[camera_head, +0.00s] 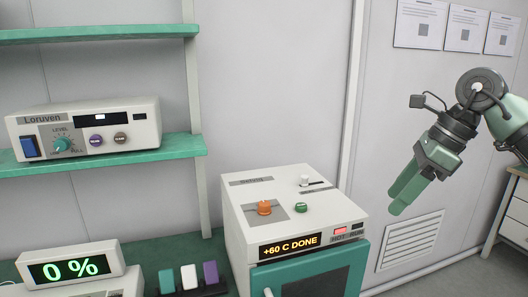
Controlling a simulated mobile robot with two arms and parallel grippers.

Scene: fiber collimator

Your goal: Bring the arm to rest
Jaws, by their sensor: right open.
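My right arm (508,118) comes in from the right edge. My right gripper (397,202) hangs in the air, tilted down and to the left, in front of the grey wall. Its two green fingers overlap from this angle. It is open, with nothing seen between the fingers, and shows to the right of the white oven-like box, apart from it. My left gripper is out of view.
The white box (240,215) has an orange knob and reads "+60 C DONE". A "Loruven" unit (80,135) sits on a green shelf (130,153). A "0 %" display (70,268) stands below. A wall vent (410,240) and a cabinet (515,215) are at right.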

